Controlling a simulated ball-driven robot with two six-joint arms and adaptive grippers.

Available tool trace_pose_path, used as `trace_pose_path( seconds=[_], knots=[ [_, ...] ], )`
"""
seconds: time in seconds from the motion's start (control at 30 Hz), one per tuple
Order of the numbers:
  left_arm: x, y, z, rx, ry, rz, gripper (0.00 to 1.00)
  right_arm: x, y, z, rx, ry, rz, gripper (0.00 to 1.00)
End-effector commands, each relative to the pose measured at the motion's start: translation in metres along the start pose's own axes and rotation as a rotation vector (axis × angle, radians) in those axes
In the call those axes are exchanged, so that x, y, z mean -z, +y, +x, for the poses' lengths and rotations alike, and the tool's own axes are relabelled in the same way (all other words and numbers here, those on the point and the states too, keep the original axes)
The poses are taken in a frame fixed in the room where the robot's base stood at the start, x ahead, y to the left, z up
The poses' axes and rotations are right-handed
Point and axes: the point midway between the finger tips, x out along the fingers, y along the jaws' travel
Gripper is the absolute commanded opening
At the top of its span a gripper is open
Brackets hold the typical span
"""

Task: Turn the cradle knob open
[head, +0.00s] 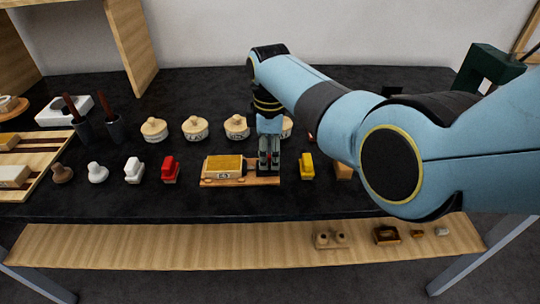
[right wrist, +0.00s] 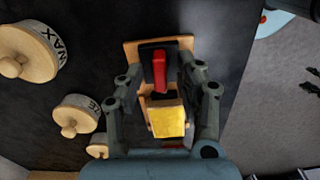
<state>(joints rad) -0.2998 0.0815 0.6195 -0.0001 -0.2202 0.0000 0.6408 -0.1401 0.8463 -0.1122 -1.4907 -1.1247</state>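The cradle (head: 240,181) is a wooden base near the front of the dark table, with a gilt-topped block (head: 224,164) on its left part. It also shows in the right wrist view (right wrist: 132,52). There a red bar-shaped knob (right wrist: 159,70) sits on a black mount beyond the gilt block. My right gripper (head: 269,170) is above the cradle's right end, pointing down, and hides the knob in the head view. In the right wrist view the gripper (right wrist: 160,82) is open, one finger on each side of the cradle. I cannot tell whether the fingers touch anything. My left gripper is not in view.
Several lidded jars (head: 195,128) stand behind the cradle. A red stamp-like block (head: 171,170) is to its left, a yellow one (head: 307,167) close to its right. Two dark cups with tools (head: 115,128) and a wooden tray (head: 50,150) are at left. A lower shelf (head: 200,245) runs in front.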

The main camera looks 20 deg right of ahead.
Motion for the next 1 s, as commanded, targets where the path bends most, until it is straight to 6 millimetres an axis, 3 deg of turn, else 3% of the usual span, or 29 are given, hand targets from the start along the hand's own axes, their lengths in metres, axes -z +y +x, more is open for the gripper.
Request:
trace_pose_path(
  seconds=[0.33,0.63,1.0],
  knots=[
    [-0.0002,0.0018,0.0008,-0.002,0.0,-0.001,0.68,-0.0003,0.0002,0.0055,-0.001,0.0,0.001,0.37],
    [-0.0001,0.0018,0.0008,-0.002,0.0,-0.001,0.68,-0.0003,0.0002,0.0053,-0.001,0.0,0.001,0.0],
    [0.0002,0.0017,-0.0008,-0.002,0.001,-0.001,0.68,-0.0004,0.0002,0.0049,-0.001,0.0,0.021,0.0]
  ],
)
